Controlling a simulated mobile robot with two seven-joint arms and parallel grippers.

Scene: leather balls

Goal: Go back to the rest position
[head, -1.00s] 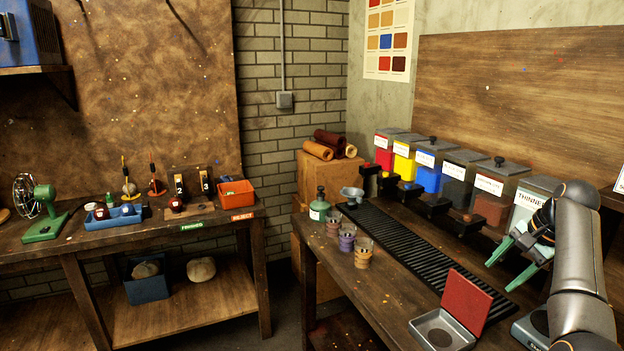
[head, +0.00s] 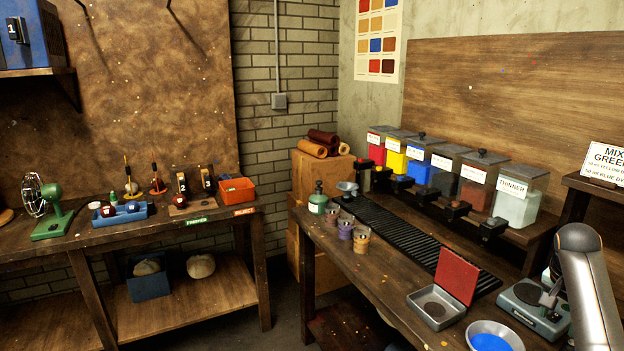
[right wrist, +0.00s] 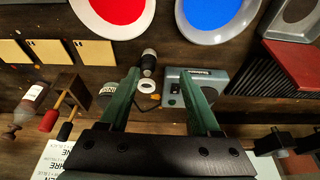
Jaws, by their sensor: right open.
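My right arm (head: 592,290) enters the head view at the lower right edge, over the right end of the workbench; its fingers cannot be made out clearly there. In the right wrist view my right gripper (right wrist: 160,85) shows two green fingers spread apart with nothing held between them. Past the fingertips lie the grey-green bench device (right wrist: 185,84) and a small dark cylinder with a white end (right wrist: 148,66). My left arm and gripper are not in view.
A bowl of blue dye (head: 494,337) and a tin with a red lid (head: 455,278) stand near my right arm. A bowl of red dye (right wrist: 118,12) shows in the wrist view. Labelled dye bins (head: 470,180) line the bench's back. A sign (head: 606,163) stands at right.

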